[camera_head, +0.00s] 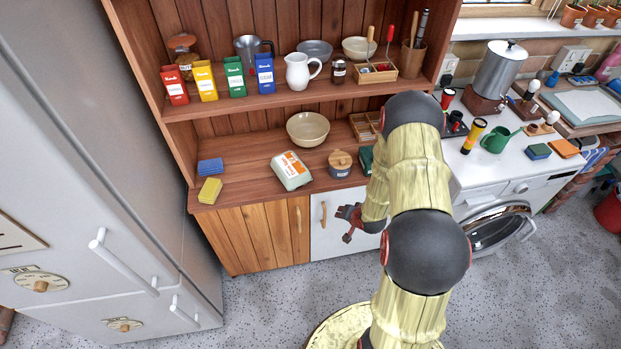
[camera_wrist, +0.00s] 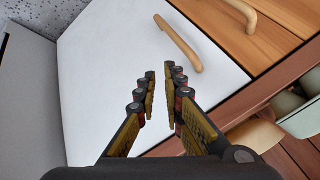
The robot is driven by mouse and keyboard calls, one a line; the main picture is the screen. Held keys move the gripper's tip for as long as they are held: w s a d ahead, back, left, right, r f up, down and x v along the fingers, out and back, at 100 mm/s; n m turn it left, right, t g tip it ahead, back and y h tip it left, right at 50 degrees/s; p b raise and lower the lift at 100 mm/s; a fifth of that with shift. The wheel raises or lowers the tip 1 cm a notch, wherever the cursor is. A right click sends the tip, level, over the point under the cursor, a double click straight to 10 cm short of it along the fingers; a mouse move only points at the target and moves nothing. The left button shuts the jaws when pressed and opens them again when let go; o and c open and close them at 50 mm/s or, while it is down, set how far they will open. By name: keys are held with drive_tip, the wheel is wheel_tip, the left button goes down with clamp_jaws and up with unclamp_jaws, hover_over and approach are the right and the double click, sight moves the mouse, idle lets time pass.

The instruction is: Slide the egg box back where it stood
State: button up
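The egg box (camera_head: 291,170) is pale grey-green with an orange and white label. In the head view it sits on the wooden counter, near its front edge and turned at an angle. In the wrist view a pale green shape at the right edge (camera_wrist: 306,119) seems to be part of it. My gripper (camera_head: 348,223) is in front of the white cupboard door, below the counter and to the right of the egg box, apart from it. In the wrist view its fingers (camera_wrist: 159,72) stand apart with a narrow gap at the tips and nothing between them.
A lidded pot (camera_head: 340,164) stands right of the egg box, and a beige bowl (camera_head: 307,129) behind it. Blue (camera_head: 210,166) and yellow (camera_head: 210,190) sponges lie at the left. The counter between sponges and egg box is clear. A shelf (camera_head: 290,97) overhangs the back.

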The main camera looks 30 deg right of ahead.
sight(271, 185)
drive_tip(key=w+t, duration=0.1)
drive_tip(key=f+m, duration=0.1)
drive_tip(key=w+a+t, duration=0.1)
drive_tip(key=shift+w+f+m+t+y, duration=0.25)
drive_tip(key=shift+w+m+t+y, duration=0.05)
drive_tip(key=shift+w, duration=0.05)
clamp_jaws()
drive_tip(key=w+r+m+t, duration=0.1)
drive_tip(key=r+m+t, duration=0.1)
drive_tip(key=r, duration=0.2)
drive_tip(key=w+a+r+m+t+y, duration=0.1)
drive_tip(key=w+r+t, duration=0.1)
drive_tip(key=r+t, duration=0.1)
drive_tip(key=w+a+r+m+t, duration=0.1)
drive_tip(key=r+m+t, duration=0.1)
drive_tip(key=r, duration=0.2)
drive_tip(key=shift+w+r+m+t, duration=0.3)
drive_tip(key=shift+t, duration=0.1)
drive_tip(key=w+b, duration=0.1)
drive_tip(key=w, duration=0.5)
drive_tip(key=w+b, duration=0.1)
drive_tip(key=w, duration=0.2)
drive_tip(key=shift+w+a+b, duration=0.25)
drive_tip(key=shift+w+b, duration=0.05)
drive_tip(key=shift+w, duration=0.05)
